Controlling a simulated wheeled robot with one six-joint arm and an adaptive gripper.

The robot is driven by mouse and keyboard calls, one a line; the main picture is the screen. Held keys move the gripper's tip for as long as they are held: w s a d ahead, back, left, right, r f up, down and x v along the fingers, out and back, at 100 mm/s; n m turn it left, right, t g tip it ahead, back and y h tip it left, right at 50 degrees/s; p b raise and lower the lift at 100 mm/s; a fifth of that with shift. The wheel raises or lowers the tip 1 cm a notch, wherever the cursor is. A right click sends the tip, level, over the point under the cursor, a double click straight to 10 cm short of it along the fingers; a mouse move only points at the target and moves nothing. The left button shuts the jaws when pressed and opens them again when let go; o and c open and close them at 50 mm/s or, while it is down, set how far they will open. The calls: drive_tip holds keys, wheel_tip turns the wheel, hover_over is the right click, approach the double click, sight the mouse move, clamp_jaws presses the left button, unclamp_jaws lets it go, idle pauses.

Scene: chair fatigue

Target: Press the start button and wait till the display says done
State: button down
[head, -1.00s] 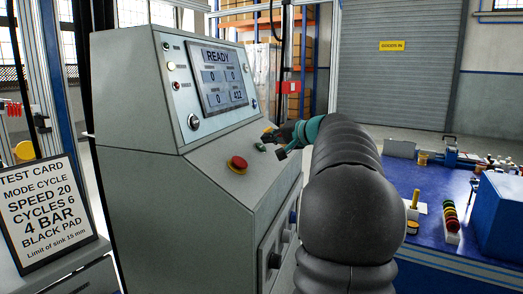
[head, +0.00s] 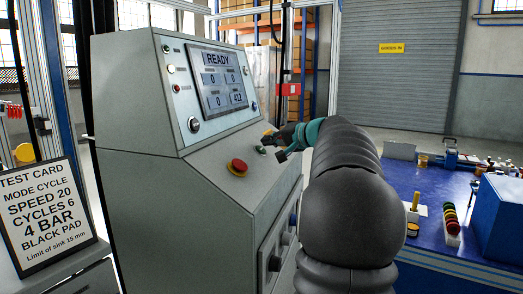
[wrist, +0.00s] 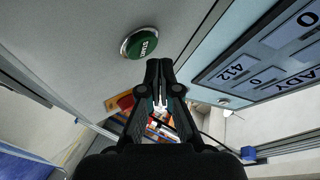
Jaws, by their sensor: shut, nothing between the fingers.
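The grey control console (head: 150,165) carries a display (head: 218,80) that reads READY, with 0, 0, 0 and a value that looks like 412. The display also shows at the right of the wrist view (wrist: 270,60). The green START button (wrist: 139,43) is on the panel in the wrist view, just above and left of my gripper's tips. My gripper (wrist: 159,68) is shut and empty, apart from the button. In the head view my gripper (head: 277,149) is over the sloped panel, right of the red stop button (head: 238,167), and largely hides the green button.
A test card (head: 45,215) at the left reads speed 20, cycles 6, 4 bar, black pad. A blue table (head: 435,235) with coloured discs and a blue box stands at the right. A shutter door and shelves are behind.

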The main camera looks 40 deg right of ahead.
drive_tip(key=shift+f, duration=0.1)
drive_tip(key=shift+w+a+f+b, duration=0.15)
drive_tip(key=shift+w+f+b, duration=0.1)
drive_tip(key=shift+b, duration=0.3)
drive_tip(key=shift+w+a+f+b, duration=0.1)
drive_tip(key=shift+f+b, duration=0.25)
drive_tip(key=shift+b, duration=0.05)
idle(0.7)
drive_tip(key=shift+r, duration=0.1)
idle(0.3)
drive_tip(key=shift+s+d+r+p, duration=0.2)
drive_tip(key=shift+s+r+p, duration=0.15)
drive_tip(key=shift+r, duration=0.25)
drive_tip(key=r, duration=0.1)
drive_tip(key=s+d+r+p, duration=0.1)
drive_tip(key=s+r+p, duration=0.1)
drive_tip(key=r, duration=0.1)
drive_tip(key=shift+s+d+r, duration=0.1)
drive_tip(key=shift+s+d, duration=0.05)
drive_tip(key=shift+d, duration=0.15)
idle(1.0)
